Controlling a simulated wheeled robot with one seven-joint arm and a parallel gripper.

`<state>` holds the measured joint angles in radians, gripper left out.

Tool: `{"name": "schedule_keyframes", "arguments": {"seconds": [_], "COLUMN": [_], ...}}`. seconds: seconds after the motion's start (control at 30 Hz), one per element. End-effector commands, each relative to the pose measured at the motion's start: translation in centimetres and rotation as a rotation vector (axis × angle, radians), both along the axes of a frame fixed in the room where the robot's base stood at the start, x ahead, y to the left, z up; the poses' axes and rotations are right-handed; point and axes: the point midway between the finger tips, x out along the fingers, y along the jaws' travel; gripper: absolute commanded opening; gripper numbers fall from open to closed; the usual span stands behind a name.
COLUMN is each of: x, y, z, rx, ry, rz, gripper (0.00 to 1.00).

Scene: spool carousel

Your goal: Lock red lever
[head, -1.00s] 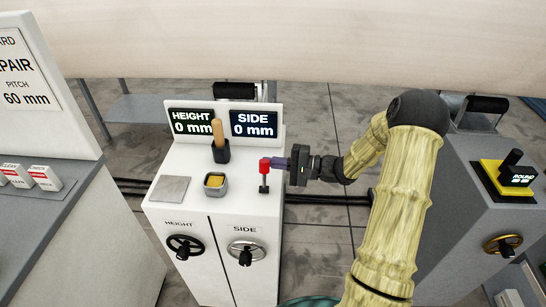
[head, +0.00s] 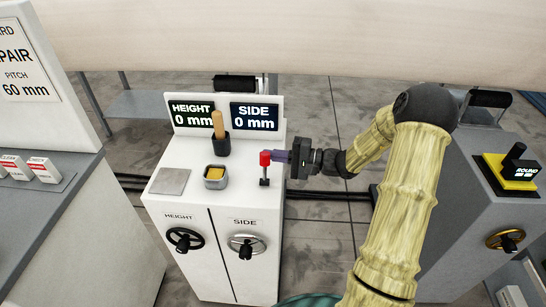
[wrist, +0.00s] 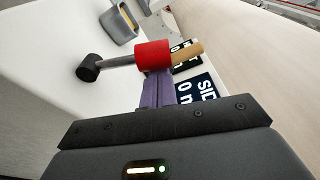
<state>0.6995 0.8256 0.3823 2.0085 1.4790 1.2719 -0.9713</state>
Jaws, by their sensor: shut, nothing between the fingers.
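The red lever (head: 265,158) stands near the right edge of the white cabinet's top, with a red knob on a dark stem. It looks about upright in the head view. In the wrist view its red knob (wrist: 153,54) sits right at the tips of my fingers, with the stem running left to a black end. My gripper (head: 277,156) is at the right side of the knob, its purple fingers shut with nothing between them. The fingertips (wrist: 157,76) appear to touch the knob, partly hidden behind it.
The white cabinet (head: 229,193) also carries a black cup with a wooden handle (head: 219,125), a small tin (head: 215,177), a grey plate (head: 170,181) and two displays reading 0 mm. Two handwheels are on its front. A grey machine (head: 458,170) stands right.

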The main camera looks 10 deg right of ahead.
Motion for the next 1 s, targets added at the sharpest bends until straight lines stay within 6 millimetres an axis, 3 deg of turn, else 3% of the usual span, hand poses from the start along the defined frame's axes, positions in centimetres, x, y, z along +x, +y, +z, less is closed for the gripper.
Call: {"name": "schedule_keyframes", "arguments": {"seconds": [0.37, 1.0], "x": [-0.3, -3.2], "y": [0.1, 1.2], "z": [-0.1, 0.7], "rx": [-0.033, -0.166], "ry": [-0.102, -0.509], "rz": [-0.001, 0.000], "gripper": [0.00, 0.00]}}
